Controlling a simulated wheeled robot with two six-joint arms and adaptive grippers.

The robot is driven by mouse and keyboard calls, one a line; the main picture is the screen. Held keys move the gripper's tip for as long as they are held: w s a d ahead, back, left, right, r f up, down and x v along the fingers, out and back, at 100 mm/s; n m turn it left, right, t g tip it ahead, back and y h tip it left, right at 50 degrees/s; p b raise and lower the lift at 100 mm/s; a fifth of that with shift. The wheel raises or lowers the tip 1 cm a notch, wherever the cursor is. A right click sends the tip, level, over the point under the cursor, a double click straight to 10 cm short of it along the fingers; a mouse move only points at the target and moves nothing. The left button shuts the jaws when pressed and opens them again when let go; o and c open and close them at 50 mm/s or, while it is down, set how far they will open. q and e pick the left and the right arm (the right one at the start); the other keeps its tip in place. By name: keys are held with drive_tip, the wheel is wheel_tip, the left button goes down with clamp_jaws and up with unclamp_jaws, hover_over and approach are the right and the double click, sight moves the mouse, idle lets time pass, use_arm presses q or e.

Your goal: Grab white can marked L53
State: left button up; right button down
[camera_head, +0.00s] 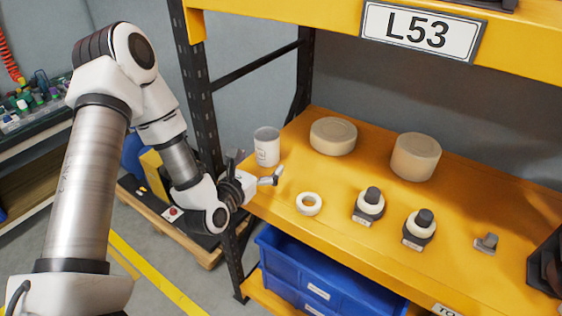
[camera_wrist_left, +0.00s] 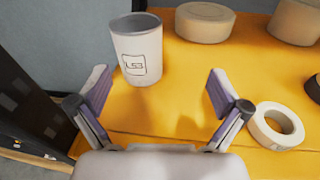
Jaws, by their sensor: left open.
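The white can (camera_head: 267,147) stands upright on the yellow shelf near its left end. My left gripper (camera_head: 257,168) is at the shelf's front edge, just in front of the can. In the left wrist view the left gripper (camera_wrist_left: 158,88) is open, with its fingers spread apart and nothing between them. The can is ahead of the fingertips, nearer the left finger, and appears clear of both. My right gripper is not in view.
A white ring (camera_head: 309,204) lies right of the left gripper. Two beige round containers (camera_head: 333,136) (camera_head: 415,157) stand farther back. Dark-topped parts (camera_head: 369,204) (camera_head: 419,229) sit toward the front. A black shelf post (camera_head: 201,90) rises left of the can. Blue bins (camera_head: 320,280) are below.

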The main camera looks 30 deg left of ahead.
sight(267, 142)
use_arm(q)
drive_tip(key=a+b, duration=0.1)
drive_tip(key=w+a+f+n+y+b, duration=0.1)
drive_tip(key=shift+w+t+b, duration=0.2)
drive_tip(key=shift+t+b, duration=0.2)
drive_tip(key=shift+a+r, duration=0.15)
drive_tip(key=shift+r, duration=0.1)
drive_tip(key=shift+a+r, duration=0.15)
drive_tip(key=shift+r, duration=0.15)
drive_tip(key=w, duration=0.5)
drive_tip(key=w+a, duration=0.1)
drive_tip(key=w, duration=0.1)
drive_tip(key=shift+w+f, duration=0.25)
drive_tip(key=shift+f, duration=0.15)
drive_tip(key=c, duration=1.5)
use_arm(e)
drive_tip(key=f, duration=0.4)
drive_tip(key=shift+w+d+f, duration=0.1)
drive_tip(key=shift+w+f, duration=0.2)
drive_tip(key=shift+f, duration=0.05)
